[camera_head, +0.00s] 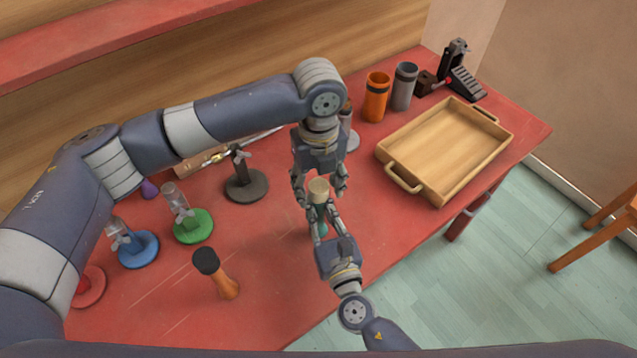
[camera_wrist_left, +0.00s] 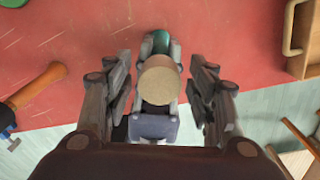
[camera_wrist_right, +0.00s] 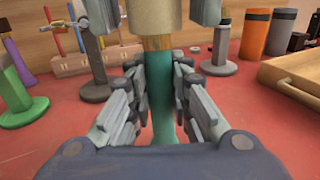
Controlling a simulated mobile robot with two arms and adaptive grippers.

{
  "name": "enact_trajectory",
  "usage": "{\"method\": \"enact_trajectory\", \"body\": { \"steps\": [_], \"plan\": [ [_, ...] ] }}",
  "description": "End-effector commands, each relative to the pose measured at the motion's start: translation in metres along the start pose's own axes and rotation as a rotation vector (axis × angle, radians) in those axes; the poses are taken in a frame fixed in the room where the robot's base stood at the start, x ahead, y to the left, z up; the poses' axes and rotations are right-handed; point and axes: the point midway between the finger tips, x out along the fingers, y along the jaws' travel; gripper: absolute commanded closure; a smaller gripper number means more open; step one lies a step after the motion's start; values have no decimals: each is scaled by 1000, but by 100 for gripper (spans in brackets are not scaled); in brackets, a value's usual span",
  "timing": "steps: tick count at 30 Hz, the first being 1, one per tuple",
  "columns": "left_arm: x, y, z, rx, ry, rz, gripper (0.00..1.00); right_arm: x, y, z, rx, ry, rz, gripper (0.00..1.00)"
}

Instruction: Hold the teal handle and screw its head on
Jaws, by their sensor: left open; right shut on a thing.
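The teal handle (camera_wrist_right: 162,95) stands about upright, with my right gripper (camera_wrist_right: 160,75) shut on it. It shows partly in the head view (camera_head: 321,230), largely hidden by the fingers. The pale tan, round head (camera_head: 318,187) sits on top, in line with the handle. In the right wrist view a gold-brown section (camera_wrist_right: 157,43) shows between the head (camera_wrist_right: 155,17) and the teal part. My left gripper (camera_wrist_left: 160,75) is open and points down from above. Its fingers stand on both sides of the head (camera_wrist_left: 160,85), with gaps visible in the left wrist view.
An orange mallet with a dark head (camera_head: 217,272) stands at front left. Green (camera_head: 194,226), blue (camera_head: 138,250) and dark (camera_head: 246,186) stands are left. A wooden tray (camera_head: 443,150), orange cup (camera_head: 376,97) and grey cup (camera_head: 404,87) are right. Red table is clear around the handle.

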Motion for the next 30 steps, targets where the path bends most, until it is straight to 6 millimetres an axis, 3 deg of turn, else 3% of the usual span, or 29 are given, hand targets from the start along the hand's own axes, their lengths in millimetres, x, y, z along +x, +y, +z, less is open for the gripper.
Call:
{"method": "enact_trajectory", "body": {
  "steps": [5, 14, 25, 30],
  "plan": [
    [-7, 0, 0, 1, 0, -1, 48, 0, 0, 0, 0, 0, 0, 100],
    [-43, 0, -1, 2, 0, -1, 48, 0, 0, 0, 0, 0, 0, 100],
    [-45, 0, -1, -11, 1, 0, 50, 0, 0, 0, 0, 0, 0, 100],
    [-48, 0, 0, -130, 1, 0, 50, 0, 0, 0, 0, 0, 0, 100]
  ]
}}
